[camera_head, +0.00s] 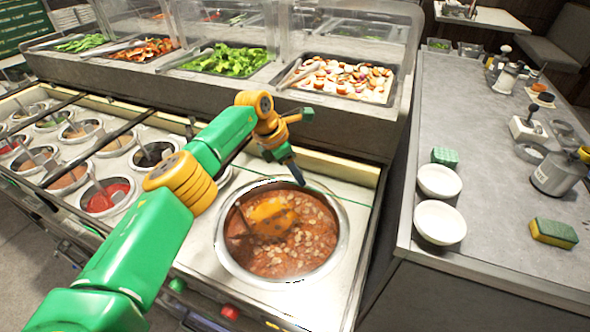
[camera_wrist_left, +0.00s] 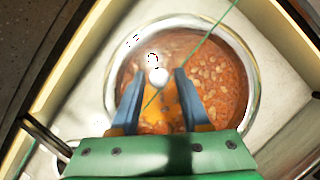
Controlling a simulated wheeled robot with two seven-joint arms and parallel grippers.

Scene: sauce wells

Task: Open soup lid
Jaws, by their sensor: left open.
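The soup pot (camera_head: 226,262) is a round steel well of reddish-brown soup with pale bits. A clear, shiny surface seems to cover it, probably the glass lid (camera_head: 318,222); its edge is hard to make out. An orange patch shows over the soup; I cannot tell whether it is a reflection. My left gripper (camera_head: 296,172) is above the pot's far side, fingers pointing down. In the left wrist view, the open fingers (camera_wrist_left: 158,74) straddle a small pale round knob (camera_wrist_left: 158,77). I cannot tell whether they touch it. My right gripper is not in view.
Several small sauce wells (camera_head: 103,196) with utensils lie left of the pot. Food trays (camera_head: 340,80) behind clear guards stand at the back. The right counter (camera_head: 455,110) holds white bowls (camera_head: 440,222), a sponge (camera_head: 553,233) and a metal canister (camera_head: 556,174).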

